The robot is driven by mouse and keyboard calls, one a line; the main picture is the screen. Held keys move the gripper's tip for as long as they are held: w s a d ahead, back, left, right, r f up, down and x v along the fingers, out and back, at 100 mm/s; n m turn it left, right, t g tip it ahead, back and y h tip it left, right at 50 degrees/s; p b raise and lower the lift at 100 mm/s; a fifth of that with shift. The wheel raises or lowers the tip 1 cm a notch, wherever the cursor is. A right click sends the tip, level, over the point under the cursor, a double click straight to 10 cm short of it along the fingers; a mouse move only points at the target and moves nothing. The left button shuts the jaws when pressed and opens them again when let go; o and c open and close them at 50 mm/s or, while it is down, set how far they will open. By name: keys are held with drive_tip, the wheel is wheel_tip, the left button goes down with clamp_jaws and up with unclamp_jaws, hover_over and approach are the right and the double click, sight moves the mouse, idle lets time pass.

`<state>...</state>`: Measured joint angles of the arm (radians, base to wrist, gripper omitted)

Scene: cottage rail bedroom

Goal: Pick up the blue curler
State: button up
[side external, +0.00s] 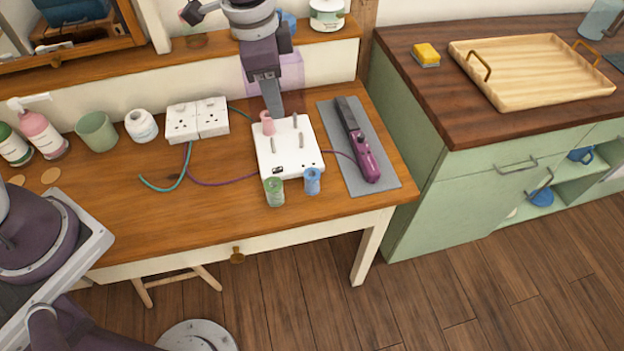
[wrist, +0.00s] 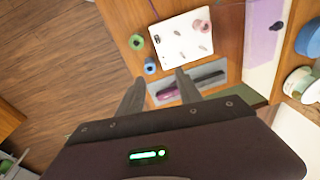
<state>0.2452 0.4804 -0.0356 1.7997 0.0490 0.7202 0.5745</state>
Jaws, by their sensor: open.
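The blue curler (side external: 312,181) stands upright on the wooden desk at the front right corner of the white curler base (side external: 290,163). In the wrist view the blue curler (wrist: 150,67) appears just beyond the fingertips, nearer the left finger. My gripper (side external: 273,108) is over the back of the white base, behind and to the left of the blue curler. The wrist view shows my gripper (wrist: 161,76) with fingers apart and nothing between them. A green curler (side external: 274,191) stands left of the blue one. A pink curler (side external: 267,122) is at the base's back left.
A pink hair straightener (side external: 366,160) lies on a grey mat (side external: 386,181) right of the base. White sockets (side external: 197,120), a white jar (side external: 141,126) and a green cup (side external: 97,131) stand to the left. Cords cross the desk. The desk's front strip is clear.

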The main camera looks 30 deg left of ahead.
sight(312, 178)
drive_tip(key=d+f+m, duration=0.1)
drive_tip(key=d+f, duration=0.1)
drive_tip(key=f, duration=0.5)
drive_tip(key=w+d+f+m+g, duration=0.1)
drive_tip(key=d+f, duration=0.1)
drive_tip(key=f, duration=0.6)
drive_tip(key=w+d+f+m, duration=0.1)
drive_tip(key=d+f, duration=0.1)
drive_tip(key=f, duration=0.5)
drive_tip(key=shift+w+f+m+g, duration=0.15)
drive_tip(key=shift+f+m+g, duration=0.15)
drive_tip(key=shift+f+m, duration=0.1)
clamp_jaws()
